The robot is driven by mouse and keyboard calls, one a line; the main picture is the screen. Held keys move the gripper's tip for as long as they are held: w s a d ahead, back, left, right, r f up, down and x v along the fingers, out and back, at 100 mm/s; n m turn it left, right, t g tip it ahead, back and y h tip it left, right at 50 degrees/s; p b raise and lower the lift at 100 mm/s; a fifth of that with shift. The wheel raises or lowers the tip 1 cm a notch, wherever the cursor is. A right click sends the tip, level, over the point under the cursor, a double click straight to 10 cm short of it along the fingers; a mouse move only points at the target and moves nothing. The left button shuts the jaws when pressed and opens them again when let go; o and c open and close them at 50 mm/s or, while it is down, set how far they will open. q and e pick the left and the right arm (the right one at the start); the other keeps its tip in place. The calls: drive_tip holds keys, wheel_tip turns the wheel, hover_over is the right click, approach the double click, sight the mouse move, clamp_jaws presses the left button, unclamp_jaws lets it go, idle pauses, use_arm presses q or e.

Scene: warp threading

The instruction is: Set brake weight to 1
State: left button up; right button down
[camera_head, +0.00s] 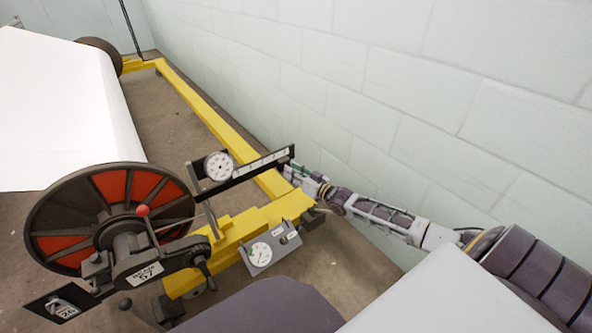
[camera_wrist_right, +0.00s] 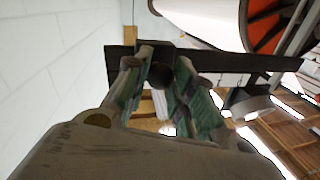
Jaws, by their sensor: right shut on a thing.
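The brake arm is a dark bar (camera_head: 250,168) with a pale marked scale, running from beside a round white dial (camera_head: 218,166) up to the right. My right gripper (camera_head: 297,172) is at the bar's right end. In the right wrist view the dark bar (camera_wrist_right: 225,61) crosses beyond the fingers. My right gripper (camera_wrist_right: 162,82) has green-padded fingers shut on a dark rounded piece (camera_wrist_right: 160,74), which looks like the brake weight. Its place on the scale cannot be read, and the gripper hides part of it. My left gripper is not in view.
A yellow frame (camera_head: 208,116) runs along the block wall (camera_head: 400,70). A wheel with red panels (camera_head: 110,188) and a white roll (camera_head: 65,95) stand left. A grey plate with a second gauge (camera_head: 262,252) sits below the bar. The wall is close behind my right arm.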

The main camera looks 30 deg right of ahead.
use_arm(q)
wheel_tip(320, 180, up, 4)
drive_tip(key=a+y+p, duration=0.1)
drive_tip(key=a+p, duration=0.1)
drive_tip(key=p, duration=0.1)
use_arm(e)
drive_tip(key=s+a+p, duration=0.1)
drive_tip(key=a+p, duration=0.2)
drive_tip(key=a, duration=1)
drive_tip(key=shift+a, duration=0.15)
drive_tip(key=c, duration=1.2)
unclamp_jaws()
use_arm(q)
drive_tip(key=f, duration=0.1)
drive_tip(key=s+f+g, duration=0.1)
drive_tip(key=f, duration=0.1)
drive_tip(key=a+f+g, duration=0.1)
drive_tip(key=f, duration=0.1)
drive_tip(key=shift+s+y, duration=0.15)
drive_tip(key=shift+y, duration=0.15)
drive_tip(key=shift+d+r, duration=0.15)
use_arm(e)
drive_tip(key=shift+s, duration=0.2)
